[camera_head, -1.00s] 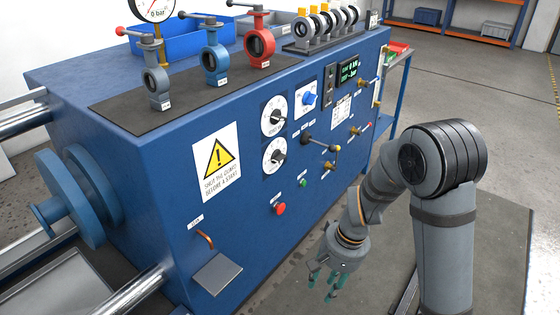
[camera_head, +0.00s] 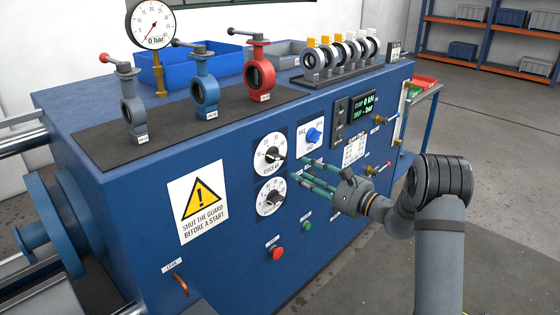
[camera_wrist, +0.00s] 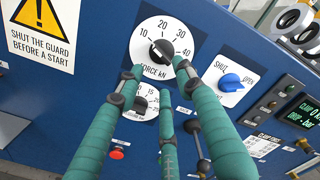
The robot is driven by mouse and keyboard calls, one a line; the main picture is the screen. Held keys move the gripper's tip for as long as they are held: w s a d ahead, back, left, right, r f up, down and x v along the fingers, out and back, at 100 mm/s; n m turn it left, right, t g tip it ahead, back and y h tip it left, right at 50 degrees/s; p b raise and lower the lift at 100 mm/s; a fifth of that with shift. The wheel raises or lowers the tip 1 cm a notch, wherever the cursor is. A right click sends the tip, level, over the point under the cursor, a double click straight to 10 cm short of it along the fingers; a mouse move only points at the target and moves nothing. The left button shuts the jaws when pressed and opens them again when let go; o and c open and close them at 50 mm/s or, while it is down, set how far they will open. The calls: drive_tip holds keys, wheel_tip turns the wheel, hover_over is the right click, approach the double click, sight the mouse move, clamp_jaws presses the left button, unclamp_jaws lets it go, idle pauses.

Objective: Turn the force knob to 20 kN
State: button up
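The force knob (camera_head: 272,155) is a black knob on a round white dial marked "FORCE kN", on the blue bench's front panel. It also shows in the wrist view (camera_wrist: 162,52), with 10, 20, 30 and 40 around it. Its exact setting is hard to read. My gripper (camera_head: 300,173) has teal fingers pointing at the panel, just right of the dials. In the wrist view its fingers (camera_wrist: 160,82) are spread apart and empty. Two tips overlap the lower edge of the force dial; I cannot tell whether they touch it.
A second white dial (camera_head: 271,197) sits directly below, partly hidden by fingers in the wrist view. A blue SHUT/OPEN knob (camera_head: 314,135) is right of the force dial. A green-lit display (camera_head: 363,106) reads 0 kN. A red button (camera_head: 277,253) and green button (camera_head: 307,226) are below.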

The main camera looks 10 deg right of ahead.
sight(276, 157)
drive_tip(key=p+x, duration=0.2)
drive_tip(key=x, duration=0.8)
drive_tip(key=shift+w+f, duration=0.15)
drive_tip(key=shift+w, duration=0.05)
drive_tip(key=shift+c, duration=0.9)
clamp_jaws()
